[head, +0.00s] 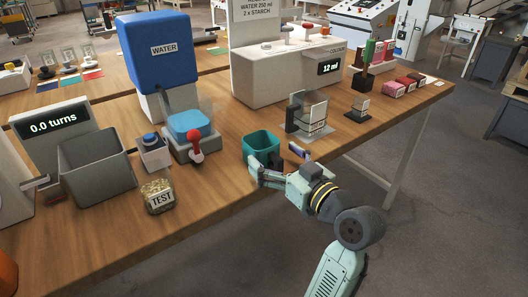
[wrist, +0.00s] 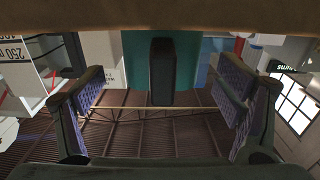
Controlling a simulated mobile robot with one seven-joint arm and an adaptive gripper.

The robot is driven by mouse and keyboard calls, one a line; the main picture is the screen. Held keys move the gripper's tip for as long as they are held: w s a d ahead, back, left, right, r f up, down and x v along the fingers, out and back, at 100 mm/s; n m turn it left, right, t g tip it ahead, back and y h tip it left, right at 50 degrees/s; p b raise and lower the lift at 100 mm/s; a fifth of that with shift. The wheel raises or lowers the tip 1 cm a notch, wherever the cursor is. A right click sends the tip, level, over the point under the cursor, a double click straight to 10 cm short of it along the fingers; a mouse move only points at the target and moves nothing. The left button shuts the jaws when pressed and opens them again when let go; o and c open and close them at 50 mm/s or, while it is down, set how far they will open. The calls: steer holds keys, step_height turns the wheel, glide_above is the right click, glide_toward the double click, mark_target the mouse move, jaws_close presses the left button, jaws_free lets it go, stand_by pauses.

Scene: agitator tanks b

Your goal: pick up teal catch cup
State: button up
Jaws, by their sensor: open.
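The teal catch cup (head: 261,146) stands upright on the wooden bench near its front edge, open at the top. My gripper (head: 276,163) is low in front of it on the right, fingers spread and empty, one finger close to the cup's front and the other off to its right. In the wrist view, which looks upside down, the teal cup wall (wrist: 136,58) is beyond the open fingers of my gripper (wrist: 165,105). A dark upright bar (wrist: 162,72), perhaps the cup's handle, stands before the wall between the fingers. I cannot tell whether anything touches.
A blue-topped device with a red lever (head: 196,153) stands left of the cup. A clear-sided stand (head: 309,117) is close on the right. The TEST jar (head: 158,196) and grey bin (head: 95,170) are further left. Bare bench (head: 222,195) lies in front left.

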mark_target(253, 139)
steer(key=p+x, duration=0.2)
steer(key=x, duration=0.2)
steer(key=shift+w+a+r, duration=0.2)
steer(key=shift+a, duration=0.05)
steer(key=shift+w+a+f, duration=0.1)
steer(key=shift+w+a, duration=0.05)
steer(key=shift+w, duration=0.1)
steer(key=shift+c, duration=0.2)
steer(key=c, duration=1.2)
